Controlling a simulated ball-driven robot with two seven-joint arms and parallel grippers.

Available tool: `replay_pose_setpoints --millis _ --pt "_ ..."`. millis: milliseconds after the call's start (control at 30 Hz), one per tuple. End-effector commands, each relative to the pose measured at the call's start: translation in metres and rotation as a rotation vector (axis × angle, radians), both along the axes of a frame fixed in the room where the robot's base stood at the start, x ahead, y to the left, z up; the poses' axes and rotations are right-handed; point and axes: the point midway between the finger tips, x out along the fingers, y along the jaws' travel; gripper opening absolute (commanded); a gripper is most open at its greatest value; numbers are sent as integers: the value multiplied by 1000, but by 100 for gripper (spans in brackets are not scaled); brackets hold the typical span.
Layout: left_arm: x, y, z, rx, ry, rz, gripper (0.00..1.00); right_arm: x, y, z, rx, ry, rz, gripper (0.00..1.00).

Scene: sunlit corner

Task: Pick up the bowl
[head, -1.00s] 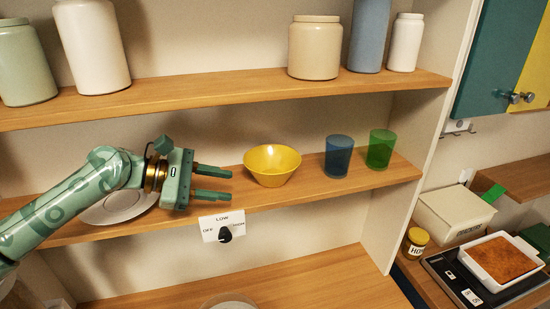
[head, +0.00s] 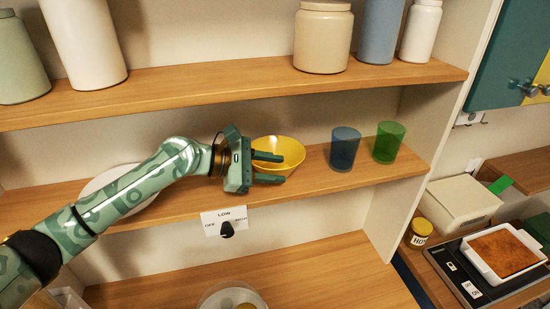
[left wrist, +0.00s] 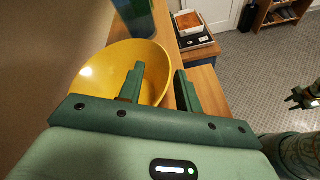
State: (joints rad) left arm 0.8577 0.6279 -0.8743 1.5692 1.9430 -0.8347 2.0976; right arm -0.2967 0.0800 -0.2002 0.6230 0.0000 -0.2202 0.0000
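The yellow bowl (head: 288,148) stands upright on the middle wooden shelf. My left gripper (head: 282,168) is open at the bowl's near left side, its fingers partly covering the bowl in the head view. In the left wrist view the bowl (left wrist: 102,78) fills the upper left. One finger of the left gripper (left wrist: 160,72) overlaps the bowl's inside and the other is just outside its rim. I cannot tell whether either finger touches it. A part at the right edge of the left wrist view looks like my right gripper (left wrist: 301,98); its state is unclear.
A blue cup (head: 344,150) and a green cup (head: 388,142) stand right of the bowl. A plate (head: 100,184) lies behind my left arm. The upper shelf (head: 220,97) with jars is above.

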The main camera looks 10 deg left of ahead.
Motion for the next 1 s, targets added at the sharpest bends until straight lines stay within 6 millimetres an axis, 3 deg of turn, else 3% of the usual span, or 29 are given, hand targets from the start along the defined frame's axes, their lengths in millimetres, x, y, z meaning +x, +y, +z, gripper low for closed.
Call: replay_pose_setpoints --millis 300,333,433,467,833,1000 --pt "4 -10 -5 1 0 0 34 -2 0 2 0 2 0 36" --pt "4 -10 -5 1 1 0 32 -2 0 2 0 3 0 36" --pt "4 -10 -5 1 1 0 4 -3 0 2 0 4 0 36" --pt "4 -10 -5 1 1 0 0 -3 0 2 1 4 0 36" --pt "4 -10 -4 0 0 -1 0 -4 0 1 0 6 0 36" --pt "4 -10 6 1 -2 -1 0 -5 0 -1 0 7 0 36"
